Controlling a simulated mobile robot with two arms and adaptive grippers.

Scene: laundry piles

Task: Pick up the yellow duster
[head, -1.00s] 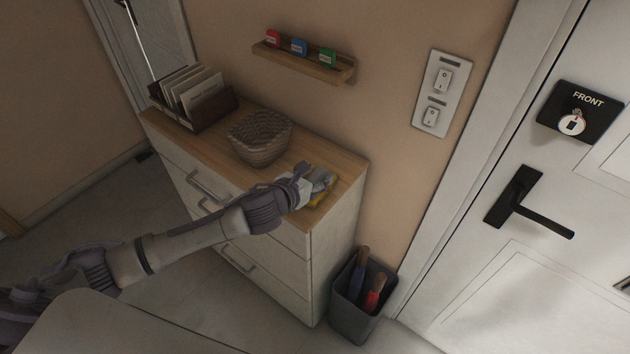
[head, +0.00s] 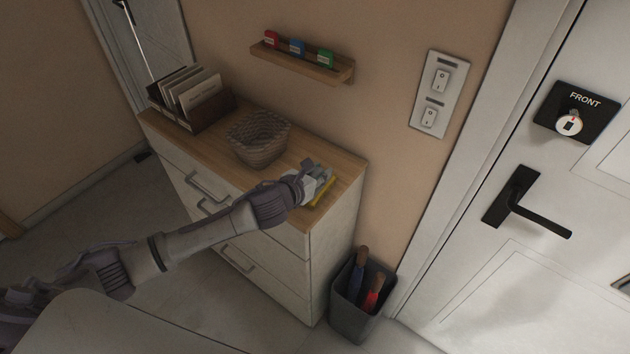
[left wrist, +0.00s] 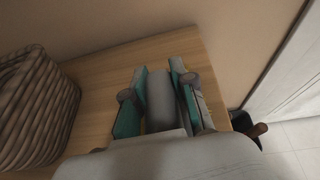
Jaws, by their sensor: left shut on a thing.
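The yellow duster (head: 323,192) shows as a thin yellow strip at the right front end of the dresser top, mostly hidden by my left gripper (head: 318,181). The gripper is low over that corner and shut on the duster. In the left wrist view, the teal-padded fingers of my left gripper (left wrist: 160,105) stand on either side of a grey rounded piece. I cannot tell whether the duster is clear of the wood. My right gripper is not in view.
A woven basket (head: 258,138) stands left of the gripper on the dresser (head: 338,168), with a letter holder (head: 190,104) farther left. A grey bin (head: 352,318) with handled items stands on the floor beside it. A small wall shelf (head: 300,62) hangs above.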

